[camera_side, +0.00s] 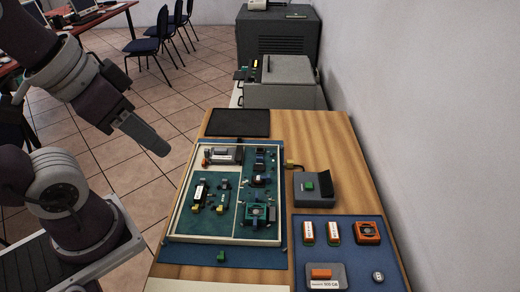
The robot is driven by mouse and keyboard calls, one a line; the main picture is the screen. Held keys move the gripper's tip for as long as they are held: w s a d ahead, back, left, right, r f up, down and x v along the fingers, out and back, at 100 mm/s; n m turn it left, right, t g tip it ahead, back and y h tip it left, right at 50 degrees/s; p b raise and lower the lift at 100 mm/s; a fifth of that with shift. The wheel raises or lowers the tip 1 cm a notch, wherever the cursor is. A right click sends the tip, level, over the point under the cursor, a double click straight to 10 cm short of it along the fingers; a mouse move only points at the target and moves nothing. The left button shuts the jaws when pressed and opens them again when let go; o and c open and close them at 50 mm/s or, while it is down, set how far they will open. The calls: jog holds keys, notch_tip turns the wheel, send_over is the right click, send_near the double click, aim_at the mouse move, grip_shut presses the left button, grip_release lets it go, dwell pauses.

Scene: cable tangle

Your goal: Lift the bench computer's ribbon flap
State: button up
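The bench computer (215,226) is an open, pale-rimmed case with green boards, lying flat on the wooden table. It holds a grey block at the back left, small dark and yellow parts, and a green-framed fan at the front right. I cannot clearly pick out the ribbon flap at this size. My gripper (158,145) hangs in the air to the left of the case and apart from it, pointing down and right. Its fingers appear as one grey shape from this side, so their opening is hidden. I see nothing held in it.
A grey device with a green button (309,186) stands right of the case, with a cable behind. A blue mat (352,262) holds orange-and-white modules, a fan, a drive and a small round part. A dark pad (238,122) lies behind the case. A wall bounds the right.

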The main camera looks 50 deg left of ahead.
jog(key=shift+w+r, duration=0.1)
jog(key=shift+w, duration=0.05)
jog(key=shift+c, duration=0.7)
jog(key=m+g, duration=0.6)
jog(key=m, duration=0.3)
send_over(260, 150)
jog(key=f, duration=2.2)
jog(key=shift+w+a+f, duration=0.15)
jog(key=shift+a, duration=0.05)
notch_tip(260, 150, down, 7)
jog(key=shift+f, duration=0.15)
grip_shut()
